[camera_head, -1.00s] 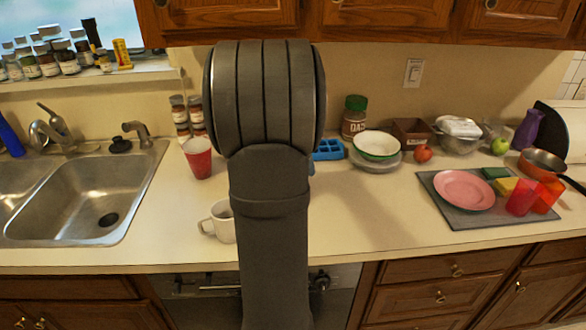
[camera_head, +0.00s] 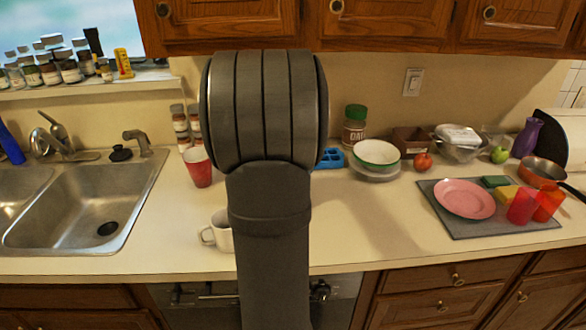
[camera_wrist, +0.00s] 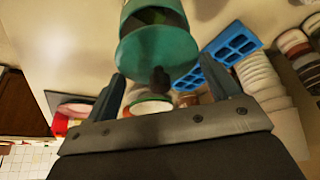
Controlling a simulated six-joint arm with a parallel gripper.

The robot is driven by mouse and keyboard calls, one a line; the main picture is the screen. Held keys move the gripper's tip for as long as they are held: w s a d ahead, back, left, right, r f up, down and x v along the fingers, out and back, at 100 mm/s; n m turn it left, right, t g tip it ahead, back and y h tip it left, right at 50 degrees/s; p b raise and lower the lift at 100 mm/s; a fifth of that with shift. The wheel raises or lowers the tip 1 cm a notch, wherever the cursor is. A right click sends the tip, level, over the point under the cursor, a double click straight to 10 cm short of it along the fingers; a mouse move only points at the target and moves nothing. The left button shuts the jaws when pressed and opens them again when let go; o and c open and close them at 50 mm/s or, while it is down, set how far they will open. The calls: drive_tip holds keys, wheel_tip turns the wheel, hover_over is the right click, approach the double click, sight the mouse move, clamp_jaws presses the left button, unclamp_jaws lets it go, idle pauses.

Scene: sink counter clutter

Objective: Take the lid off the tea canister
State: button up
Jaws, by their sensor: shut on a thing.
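The tea canister (camera_wrist: 146,4) shows in the wrist view at the top, a pale and teal cylinder with its dark inside visible. Its teal lid (camera_wrist: 150,50), with a dark knob (camera_wrist: 160,78) in the middle, is between the fingers of my gripper (camera_wrist: 163,78). In the head view my arm hides the canister, the lid and the gripper.
A blue ice tray (camera_wrist: 232,45) lies near the right finger, beside a white ridged stack (camera_wrist: 260,78). In the head view a white mug (camera_head: 221,235) and red cup (camera_head: 199,168) stand left of my arm. Counter right of my arm (camera_head: 350,225) is clear.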

drive_tip(key=s+d+r, duration=0.7)
drive_tip(key=d, duration=0.2)
drive_tip(key=s+d+f, duration=0.3)
drive_tip(key=s+f, duration=0.2)
drive_tip(key=s, duration=0.3)
drive_tip(key=s+d+f, duration=0.4)
drive_tip(key=s, duration=0.4)
drive_tip(key=w+a+f, duration=0.2)
drive_tip(key=w, duration=0.1)
drive_tip(key=w+a+f, duration=0.2)
drive_tip(key=a, duration=0.1)
drive_tip(key=w+a+f, duration=0.2)
drive_tip(key=w, duration=0.1)
drive_tip(key=shift+w+a+f, duration=0.35)
drive_tip(key=shift+a, duration=0.05)
drive_tip(key=shift+w+f, duration=0.1)
drive_tip(key=shift+f, duration=1.95)
drive_tip(key=shift+f, duration=0.15)
drive_tip(key=o, duration=0.9)
drive_tip(key=v, duration=1.2)
drive_tip(key=shift+w+r, duration=0.1)
drive_tip(key=shift+r, duration=0.15)
